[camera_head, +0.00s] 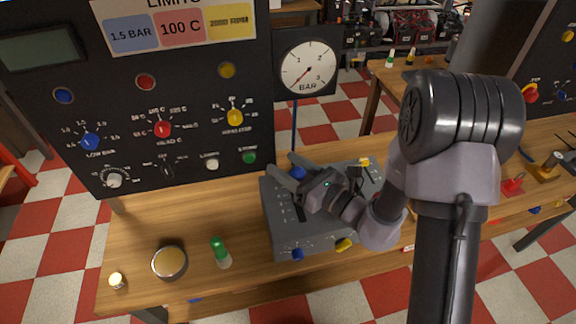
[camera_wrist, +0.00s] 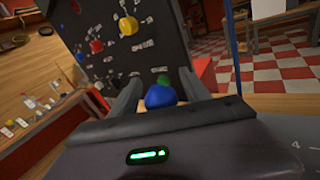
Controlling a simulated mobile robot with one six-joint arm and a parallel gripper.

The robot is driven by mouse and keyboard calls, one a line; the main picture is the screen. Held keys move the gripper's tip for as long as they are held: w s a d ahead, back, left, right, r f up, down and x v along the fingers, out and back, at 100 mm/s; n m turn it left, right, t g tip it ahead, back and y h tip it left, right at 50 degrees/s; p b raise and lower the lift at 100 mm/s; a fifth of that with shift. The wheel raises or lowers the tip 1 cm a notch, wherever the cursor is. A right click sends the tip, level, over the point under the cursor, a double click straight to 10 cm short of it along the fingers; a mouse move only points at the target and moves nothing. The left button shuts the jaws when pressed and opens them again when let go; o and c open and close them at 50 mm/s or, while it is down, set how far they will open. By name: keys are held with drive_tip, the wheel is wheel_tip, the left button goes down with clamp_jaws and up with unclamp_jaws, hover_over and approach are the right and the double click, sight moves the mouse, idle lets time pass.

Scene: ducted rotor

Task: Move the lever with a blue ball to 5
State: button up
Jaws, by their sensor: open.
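A grey lever box (camera_head: 283,228) stands on the wooden bench, with slots and small scale marks on its top. The blue ball (camera_head: 297,172) of a lever is at the box's far left. My gripper (camera_head: 282,165) is open there, with one finger on each side of the ball. In the wrist view the blue ball (camera_wrist: 160,97) sits between the two open fingers (camera_wrist: 158,90). I cannot tell whether either finger touches it. The lever's stem is hidden, and its scale position cannot be read. My wrist covers part of the box top.
A black panel (camera_head: 200,85) with knobs rises behind the bench. A BAR gauge (camera_head: 308,66) stands behind the box. A green-topped item (camera_head: 220,250) and a round tin (camera_head: 169,262) stand left.

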drive_tip(key=shift+c, duration=0.4)
clamp_jaws()
idle(0.9)
